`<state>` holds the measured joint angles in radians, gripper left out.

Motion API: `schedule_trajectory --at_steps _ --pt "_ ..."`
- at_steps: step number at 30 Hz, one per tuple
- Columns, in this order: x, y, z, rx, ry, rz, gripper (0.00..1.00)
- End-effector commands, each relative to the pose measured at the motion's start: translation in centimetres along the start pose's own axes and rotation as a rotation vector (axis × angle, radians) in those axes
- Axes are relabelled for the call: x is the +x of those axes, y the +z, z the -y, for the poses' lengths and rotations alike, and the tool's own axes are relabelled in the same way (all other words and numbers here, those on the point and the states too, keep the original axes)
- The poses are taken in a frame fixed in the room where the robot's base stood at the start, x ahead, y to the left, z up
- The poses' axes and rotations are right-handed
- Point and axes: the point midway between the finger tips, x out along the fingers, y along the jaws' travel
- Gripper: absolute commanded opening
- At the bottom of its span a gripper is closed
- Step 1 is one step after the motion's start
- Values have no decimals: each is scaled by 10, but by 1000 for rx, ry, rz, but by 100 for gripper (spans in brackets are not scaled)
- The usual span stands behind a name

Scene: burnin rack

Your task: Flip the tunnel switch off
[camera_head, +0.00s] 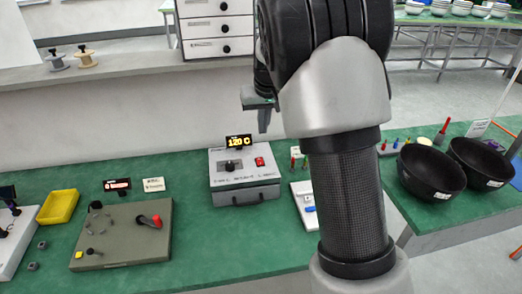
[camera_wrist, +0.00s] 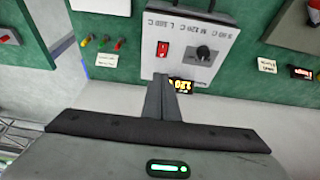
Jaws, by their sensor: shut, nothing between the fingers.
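A grey box (camera_head: 222,182) stands on the green bench, with a red rocker switch (camera_head: 259,161), a black knob (camera_head: 231,166) and a lit "120 C" display (camera_head: 239,142) at its back. In the wrist view the red switch (camera_wrist: 162,48) lies left of the knob (camera_wrist: 203,55). I cannot tell which way the switch is tipped. My gripper (camera_head: 264,128) is shut and empty, above and behind the box in the head view. In the wrist view my gripper's fingertips (camera_wrist: 164,78) point at the box near the switch, apparently without touching it.
An olive panel (camera_head: 120,246) with a red-handled lever (camera_head: 149,220) and a yellow tray (camera_head: 58,207) are at left. Black bowls (camera_head: 431,172) stand at right. A drawer unit (camera_head: 217,27) is on the back ledge. Bare bench lies between the panel and the grey box.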

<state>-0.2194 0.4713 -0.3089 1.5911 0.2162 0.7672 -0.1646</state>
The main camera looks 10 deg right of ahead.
Motion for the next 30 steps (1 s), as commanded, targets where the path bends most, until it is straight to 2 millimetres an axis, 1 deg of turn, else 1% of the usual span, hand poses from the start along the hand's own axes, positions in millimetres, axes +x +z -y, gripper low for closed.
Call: schedule_trajectory --at_steps 5,8,15,21,25,30 --pt "18 1 0 1 0 3 0" --pt "37 1 0 1 1 4 0" --pt "90 1 0 0 1 4 0" --pt "122 6 0 0 1 2 0" --pt "134 8 0 1 0 2 0" --pt "138 9 0 0 0 0 0"
